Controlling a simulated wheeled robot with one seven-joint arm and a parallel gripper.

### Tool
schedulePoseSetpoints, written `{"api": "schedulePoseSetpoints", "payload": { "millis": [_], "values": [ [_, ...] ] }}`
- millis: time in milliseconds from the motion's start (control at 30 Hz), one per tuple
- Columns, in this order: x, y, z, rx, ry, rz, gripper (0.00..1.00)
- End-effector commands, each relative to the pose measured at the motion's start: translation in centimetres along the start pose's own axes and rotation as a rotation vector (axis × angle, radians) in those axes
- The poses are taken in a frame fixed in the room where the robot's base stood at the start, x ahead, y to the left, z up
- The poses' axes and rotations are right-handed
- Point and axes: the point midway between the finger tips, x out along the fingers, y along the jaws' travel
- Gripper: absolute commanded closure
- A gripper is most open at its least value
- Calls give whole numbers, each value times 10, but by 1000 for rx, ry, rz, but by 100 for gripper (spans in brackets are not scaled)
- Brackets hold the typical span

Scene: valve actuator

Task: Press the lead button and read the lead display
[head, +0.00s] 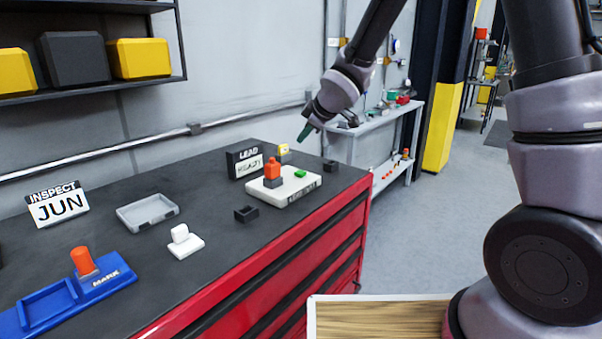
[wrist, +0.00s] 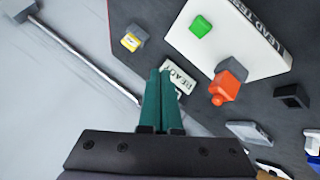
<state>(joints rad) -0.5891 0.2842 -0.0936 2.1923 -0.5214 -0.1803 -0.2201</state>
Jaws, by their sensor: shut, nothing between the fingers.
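The white lead test base (head: 296,190) sits at the right end of the dark bench top. A green button (head: 300,173) is on it, beside an orange part (head: 272,170) on a grey block. The black lead display (head: 245,163) stands behind the base and reads "LEAD" above "READY". My gripper (head: 304,134) is shut and empty, above the bench's back right area, apart from the button. In the wrist view, the shut green fingers (wrist: 160,73) partly overlap the "READY" panel (wrist: 180,82). The green button (wrist: 200,26) and white base (wrist: 237,42) lie beyond them to the right.
A small yellow-topped block (head: 284,151) stands behind the base. Dark blocks (head: 246,214) (head: 330,166) sit nearby. A white switch-like piece (head: 184,241), grey tray (head: 147,212), "INSPECT JUN" sign (head: 57,205) and blue "MARK" fixture (head: 60,303) are leftward. The air around my gripper looks clear.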

Motion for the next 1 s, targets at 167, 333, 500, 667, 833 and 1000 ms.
{"api": "schedulePoseSetpoints", "payload": {
  "millis": [167,333,500,667,833,1000],
  "values": [
    [18,-14,13,-3,-3,-1,100],
    [34,-26,25,-4,-4,-1,100],
    [46,-33,34,-1,-2,1,100],
    [51,-37,38,-2,-1,2,100],
    [52,-38,38,-1,-1,3,100],
    [52,-38,38,-1,-1,3,100]
  ]
}}
